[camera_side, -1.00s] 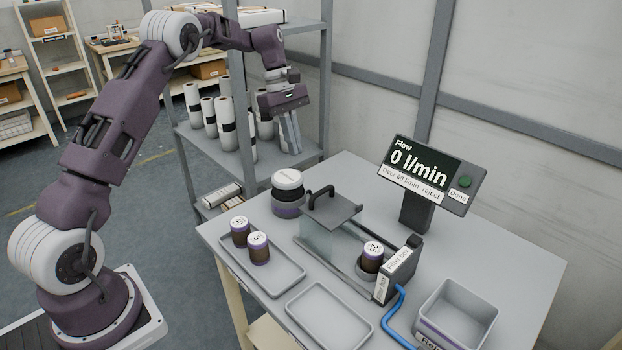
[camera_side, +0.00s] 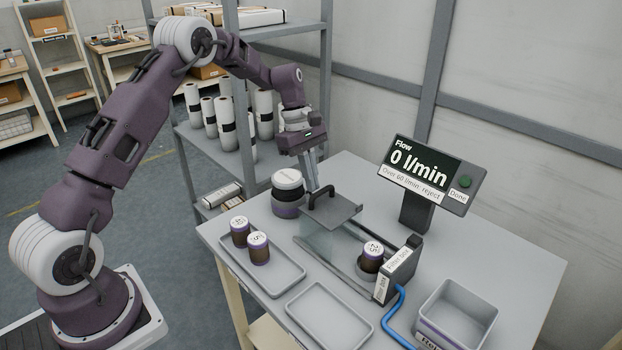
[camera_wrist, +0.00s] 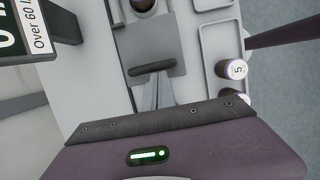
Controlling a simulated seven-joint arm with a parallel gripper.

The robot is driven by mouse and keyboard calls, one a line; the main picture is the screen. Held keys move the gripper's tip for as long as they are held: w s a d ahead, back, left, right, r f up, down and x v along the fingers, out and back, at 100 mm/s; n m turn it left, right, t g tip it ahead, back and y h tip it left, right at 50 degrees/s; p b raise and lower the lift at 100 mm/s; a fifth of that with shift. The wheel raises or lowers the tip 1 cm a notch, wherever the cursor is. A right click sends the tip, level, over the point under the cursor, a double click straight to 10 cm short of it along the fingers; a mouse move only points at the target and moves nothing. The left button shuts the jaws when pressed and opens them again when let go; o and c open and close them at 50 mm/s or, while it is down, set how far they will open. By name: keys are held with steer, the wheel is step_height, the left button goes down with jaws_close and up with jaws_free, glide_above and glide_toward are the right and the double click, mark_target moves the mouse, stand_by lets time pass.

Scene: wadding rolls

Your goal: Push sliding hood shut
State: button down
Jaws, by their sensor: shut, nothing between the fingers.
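The sliding hood (camera_side: 340,211) is a grey plate with clear sides and a dark handle (camera_side: 320,192) on top. It stands over the far-left part of its base and leaves a brown roll marked 25 (camera_side: 371,257) uncovered at the other end. My gripper (camera_side: 314,184) is shut and empty, pointing down just behind the handle. In the wrist view the fingertips (camera_wrist: 158,82) lie close beside the dark handle (camera_wrist: 152,68). I cannot tell whether they touch it.
A display (camera_side: 420,165) reads 0 l/min. A tray (camera_side: 275,285) with two rolls, an empty tray (camera_side: 329,318) and a grey bin (camera_side: 458,307) stand around the fixture. A white-lidded jar (camera_side: 288,190) stands close left of the hood. A shelf upright (camera_side: 326,80) rises behind my gripper.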

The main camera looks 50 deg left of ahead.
steer(key=d, duration=1.4)
steer(key=shift+d, duration=0.2)
steer(key=a, duration=0.1)
steer(key=a+r, duration=0.1)
steer(key=a, duration=0.1)
steer(key=a+r, duration=0.1)
steer(key=a, duration=0.1)
steer(key=shift+w+r, duration=0.1)
steer(key=v, duration=0.9)
steer(key=s+d+r+m+t+y, duration=0.1)
steer(key=s+d+r+m+t, duration=0.1)
steer(key=s+r+m, duration=0.5)
steer(key=s+m+t+y, duration=0.2)
steer(key=s+m, duration=0.9)
steer(key=s, duration=1.6)
steer(key=shift+d+r+t, duration=0.4)
steer(key=shift+t, duration=0.4)
